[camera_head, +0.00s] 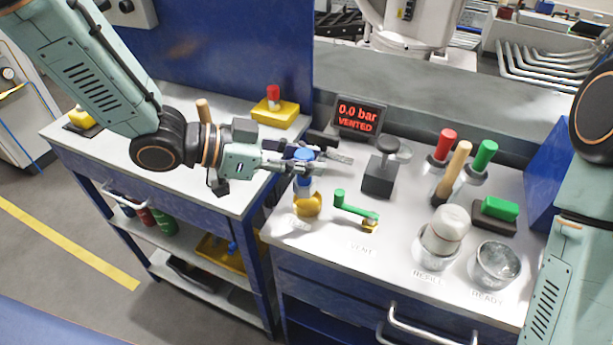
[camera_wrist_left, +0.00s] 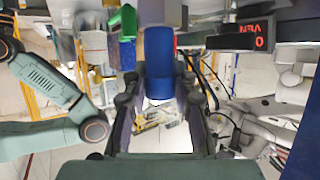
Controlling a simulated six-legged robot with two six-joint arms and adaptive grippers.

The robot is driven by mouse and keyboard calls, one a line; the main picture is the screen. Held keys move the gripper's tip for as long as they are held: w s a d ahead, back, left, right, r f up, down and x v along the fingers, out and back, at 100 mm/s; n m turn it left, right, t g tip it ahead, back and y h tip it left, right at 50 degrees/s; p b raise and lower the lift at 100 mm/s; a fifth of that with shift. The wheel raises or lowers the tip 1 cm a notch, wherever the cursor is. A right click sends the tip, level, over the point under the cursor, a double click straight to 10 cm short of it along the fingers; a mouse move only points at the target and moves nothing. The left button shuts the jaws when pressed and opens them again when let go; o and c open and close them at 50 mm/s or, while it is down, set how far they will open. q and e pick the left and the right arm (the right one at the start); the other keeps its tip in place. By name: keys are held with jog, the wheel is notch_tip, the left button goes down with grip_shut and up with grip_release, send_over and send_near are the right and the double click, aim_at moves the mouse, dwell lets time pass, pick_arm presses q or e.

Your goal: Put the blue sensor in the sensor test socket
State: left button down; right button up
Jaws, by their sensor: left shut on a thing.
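My left gripper (camera_head: 312,160) is shut on the blue sensor (camera_head: 303,155), near the left front of the right-hand bench. In the left wrist view the sensor (camera_wrist_left: 158,62) is a blue cylinder between the two fingers. Directly below the gripper is a yellow fitting (camera_head: 308,206) on the bench, with a pale and blue upright part above it. I cannot tell whether this fitting is the test socket, or whether the sensor is seated in it. A red-topped piece (camera_head: 273,94) stands in a yellow block (camera_head: 268,113) behind. My right gripper is out of view.
A green vent lever (camera_head: 355,208) is close right of the yellow fitting. A display (camera_head: 359,117) reads 0.0 bar, VENTED.

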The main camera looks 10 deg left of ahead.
aim_at(305, 182)
pick_arm(q)
jog(key=shift+s+d+f+b, duration=0.15)
jog(key=shift+d+f+b, duration=0.15)
jog(key=shift+d+f, duration=0.7)
jog(key=shift+s+a+f, duration=0.1)
jog(key=shift+a+f, duration=0.6)
jog(key=shift+a, duration=0.3)
jog(key=c, duration=1.5)
grip_release()
jog(key=shift+f, duration=0.15)
jog(key=o, duration=0.4)
jog(key=shift+w+d, duration=0.25)
jog(key=shift+d, duration=0.3)
jog(key=shift+s+a+r, duration=0.15)
jog(key=shift+a+r, duration=0.1)
jog(key=shift+a, duration=0.2)
jog(key=shift+a+r, duration=0.2)
jog(key=shift+r, duration=0.1)
jog(key=shift+p+v, duration=4)
jog(key=shift+v, duration=1.55)
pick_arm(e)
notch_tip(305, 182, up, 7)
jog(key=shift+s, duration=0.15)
